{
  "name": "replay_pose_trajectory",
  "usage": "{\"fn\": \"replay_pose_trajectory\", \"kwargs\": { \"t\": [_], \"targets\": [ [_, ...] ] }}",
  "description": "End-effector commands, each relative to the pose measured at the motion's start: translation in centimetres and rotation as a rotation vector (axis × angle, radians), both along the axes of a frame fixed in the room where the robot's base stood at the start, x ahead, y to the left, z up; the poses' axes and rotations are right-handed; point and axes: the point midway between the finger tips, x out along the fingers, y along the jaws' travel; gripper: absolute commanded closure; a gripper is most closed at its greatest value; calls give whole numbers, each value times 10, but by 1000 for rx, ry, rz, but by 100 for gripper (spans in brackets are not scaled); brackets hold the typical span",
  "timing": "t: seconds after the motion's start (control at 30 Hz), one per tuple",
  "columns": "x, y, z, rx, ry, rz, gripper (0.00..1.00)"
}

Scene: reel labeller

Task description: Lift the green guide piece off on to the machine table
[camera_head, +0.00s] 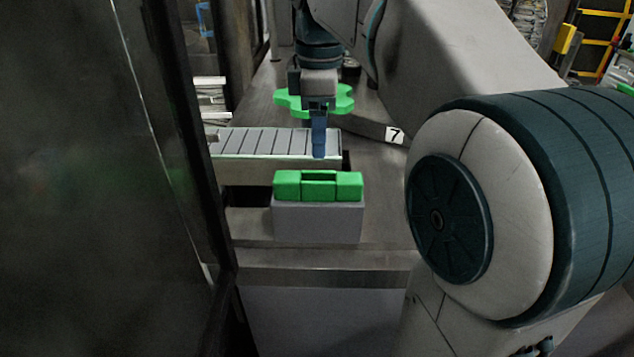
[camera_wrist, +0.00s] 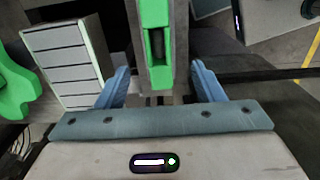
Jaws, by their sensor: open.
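A green block-like piece (camera_head: 318,186) with a slot in its middle, taken here as the guide piece, sits on a grey block (camera_head: 317,222) on the machine table (camera_head: 390,235). In the wrist view, the green piece (camera_wrist: 155,45) runs down the middle of the picture. My gripper (camera_head: 319,150) is open and empty, its blue fingers pointing down behind the green piece in the head view. In the wrist view the fingers (camera_wrist: 160,72) stand apart, one on each side of the green piece's near end.
A pale slatted conveyor (camera_head: 270,142) lies behind the grey block. A flat, lobed green part (camera_head: 290,102) is farther back. A dark upright panel (camera_head: 90,180) closes the left side. Bare table shows right of the grey block, near the "7" label (camera_head: 395,135).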

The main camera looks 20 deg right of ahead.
Motion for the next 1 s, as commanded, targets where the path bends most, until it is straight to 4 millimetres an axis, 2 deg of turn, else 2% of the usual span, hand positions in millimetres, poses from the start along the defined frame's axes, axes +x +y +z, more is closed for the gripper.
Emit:
{"fn": "replay_pose_trajectory", "kwargs": {
  "t": [0.03, 0.2, 0.47, 0.7, 0.83, 1.0],
  "targets": [
    [-1, 1, -12, 0, 3, 2, 38],
    [0, 1, -41, 0, 1, 1, 38],
    [1, 0, -60, 1, 2, -3, 38],
    [3, -2, -95, -1, 1, -4, 38],
    [3, -2, -104, 0, -1, -4, 38],
    [3, -2, -104, -1, -2, -4, 38]
  ]
}}
